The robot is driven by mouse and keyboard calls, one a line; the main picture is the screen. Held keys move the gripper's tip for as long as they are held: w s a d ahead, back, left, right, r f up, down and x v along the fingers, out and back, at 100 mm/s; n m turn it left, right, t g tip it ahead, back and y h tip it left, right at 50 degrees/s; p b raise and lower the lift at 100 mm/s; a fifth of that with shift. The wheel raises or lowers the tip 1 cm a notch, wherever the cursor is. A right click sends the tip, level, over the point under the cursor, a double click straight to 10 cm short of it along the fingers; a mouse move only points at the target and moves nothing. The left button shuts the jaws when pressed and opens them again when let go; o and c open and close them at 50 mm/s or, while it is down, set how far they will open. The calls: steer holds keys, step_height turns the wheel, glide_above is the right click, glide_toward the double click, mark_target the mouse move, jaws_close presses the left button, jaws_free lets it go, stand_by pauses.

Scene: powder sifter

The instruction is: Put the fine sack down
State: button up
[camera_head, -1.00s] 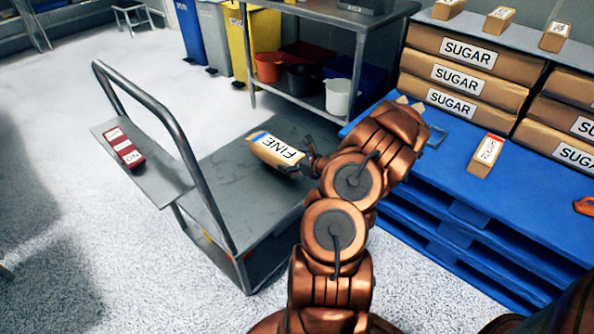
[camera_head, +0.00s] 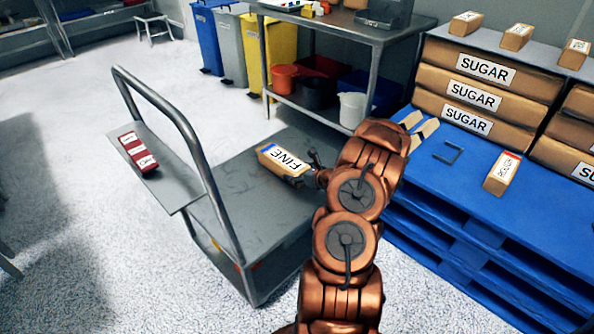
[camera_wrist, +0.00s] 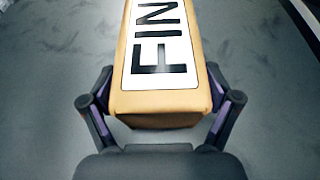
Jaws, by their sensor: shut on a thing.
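The fine sack (camera_head: 284,161) is a tan block with a white label reading "FINE" and a blue band at its far end. It is over the grey platform of the cart (camera_head: 240,205), label up; whether it touches the deck is hard to tell. My gripper (camera_head: 312,168) is shut on its near end. In the wrist view the sack (camera_wrist: 160,60) lies between the two fingers of my gripper (camera_wrist: 160,105), with the grey deck (camera_wrist: 50,60) below it.
The cart's handle (camera_head: 165,110) and a side shelf with red-and-white packs (camera_head: 138,152) stand left of the sack. A blue pallet (camera_head: 460,200) with sugar sacks (camera_head: 485,68) is at the right. A metal table (camera_head: 350,30) with buckets stands behind. The deck around the sack is clear.

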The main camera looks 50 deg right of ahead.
steer(key=shift+r, duration=0.1)
steer(key=o, duration=1.6)
steer(key=shift+c, duration=0.2)
steer(key=shift+s, duration=0.15)
steer(key=p+v, duration=0.1)
steer(key=v, duration=1)
steer(key=shift+s+r+p, duration=0.2)
steer(key=shift+s+p, duration=0.05)
steer(key=shift+p, duration=0.05)
steer(key=shift+s, duration=0.1)
steer(key=shift+a, duration=0.15)
